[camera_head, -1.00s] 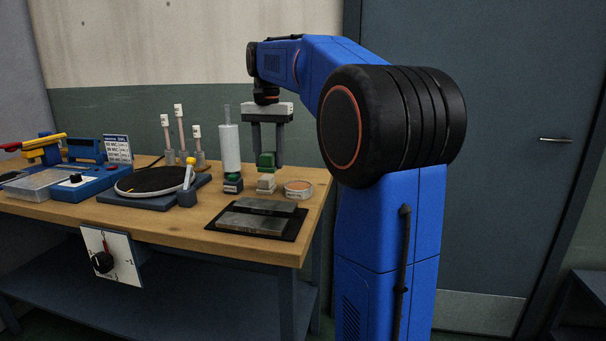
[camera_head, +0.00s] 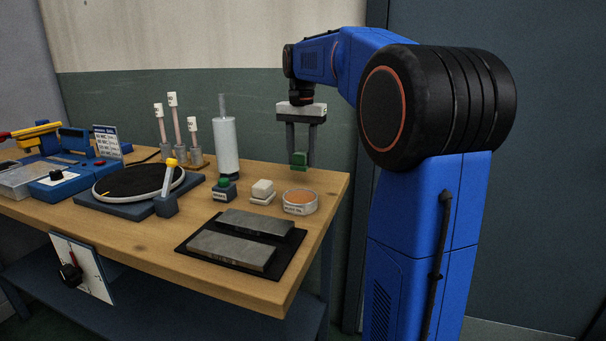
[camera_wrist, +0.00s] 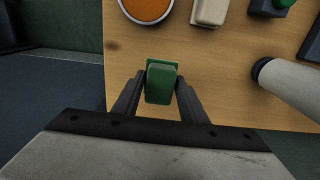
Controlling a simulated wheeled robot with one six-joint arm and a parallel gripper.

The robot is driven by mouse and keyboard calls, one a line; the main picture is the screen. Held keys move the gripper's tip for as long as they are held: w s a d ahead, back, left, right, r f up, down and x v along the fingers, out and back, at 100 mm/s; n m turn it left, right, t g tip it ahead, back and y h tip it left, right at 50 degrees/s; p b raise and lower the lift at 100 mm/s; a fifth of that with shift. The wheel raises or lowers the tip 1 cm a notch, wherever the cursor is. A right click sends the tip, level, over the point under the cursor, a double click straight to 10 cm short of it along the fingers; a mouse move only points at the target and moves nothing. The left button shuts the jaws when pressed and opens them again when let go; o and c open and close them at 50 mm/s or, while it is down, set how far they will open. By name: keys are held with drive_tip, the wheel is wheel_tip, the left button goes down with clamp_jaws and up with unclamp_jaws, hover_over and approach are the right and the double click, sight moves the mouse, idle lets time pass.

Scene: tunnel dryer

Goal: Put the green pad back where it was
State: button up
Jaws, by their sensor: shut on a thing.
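The green pad (camera_head: 299,160) is a small block held between the fingertips of my gripper (camera_head: 299,164). It appears in the air near the back right end of the bench. In the wrist view the pad (camera_wrist: 162,82) sits between both dark fingers, with wooden bench top beyond and below it. A pale stepped block (camera_head: 262,191) stands on the bench to the left of the pad and apart from it. A dark block with a green top (camera_head: 224,190) stands further left. The pale block (camera_wrist: 210,12) also shows at the wrist view's top edge.
A round tin with orange contents (camera_head: 299,202) stands nearby, below the pad in the picture. A tall white cylinder (camera_head: 225,147) rises left of my gripper. Two grey slabs on a dark mat (camera_head: 236,266) lie in front. The bench (camera_head: 338,190) ends just to the right.

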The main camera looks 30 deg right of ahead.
sight(301, 152)
drive_tip(key=shift+f, duration=2.65)
drive_tip(key=shift+f, duration=0.15)
drive_tip(key=o, duration=1)
wheel_tip(301, 152, up, 12)
drive_tip(key=shift+r, duration=0.15)
